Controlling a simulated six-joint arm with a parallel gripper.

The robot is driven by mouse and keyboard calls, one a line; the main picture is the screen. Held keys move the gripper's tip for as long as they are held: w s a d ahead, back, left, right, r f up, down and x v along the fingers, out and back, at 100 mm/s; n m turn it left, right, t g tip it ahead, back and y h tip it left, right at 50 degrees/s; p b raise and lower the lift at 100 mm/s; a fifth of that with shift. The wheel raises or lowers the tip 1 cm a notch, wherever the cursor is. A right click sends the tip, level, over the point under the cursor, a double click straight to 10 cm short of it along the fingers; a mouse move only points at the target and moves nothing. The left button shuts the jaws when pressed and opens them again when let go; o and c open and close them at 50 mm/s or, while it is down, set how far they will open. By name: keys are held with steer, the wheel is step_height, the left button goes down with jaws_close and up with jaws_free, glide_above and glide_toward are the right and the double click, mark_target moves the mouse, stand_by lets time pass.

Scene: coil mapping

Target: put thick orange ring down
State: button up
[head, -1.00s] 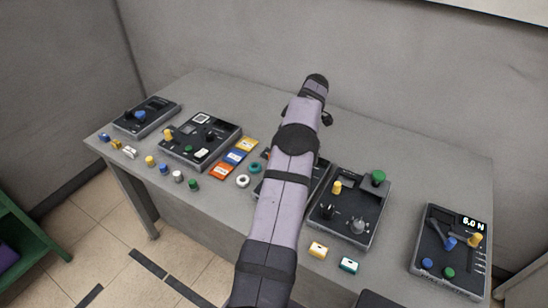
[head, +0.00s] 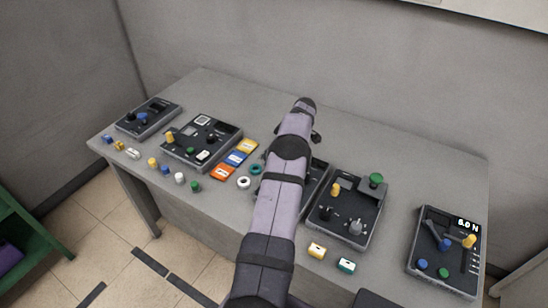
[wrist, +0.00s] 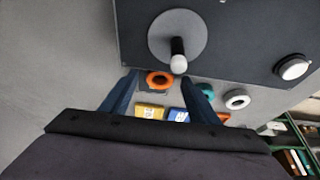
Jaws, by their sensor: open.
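In the wrist view, the thick orange ring (wrist: 159,79) shows between the tips of my gripper (wrist: 160,77), beside the edge of a dark device. My gripper's two blue fingers stand apart, with a gap on each side of the ring. I cannot tell whether the ring rests fully on the grey table. In the head view my arm hides the ring and the gripper's fingers.
A dark device (wrist: 225,35) with a round disc and a white-tipped peg (wrist: 178,47) is close by. A teal ring (head: 256,169) and a white ring (head: 243,183) lie near coloured cards (head: 234,159). More control boxes (head: 202,140) stand on the table.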

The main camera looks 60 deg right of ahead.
steer(key=c, duration=1.2)
steer(key=shift+r, duration=0.1)
steer(key=shift+c, duration=0.2)
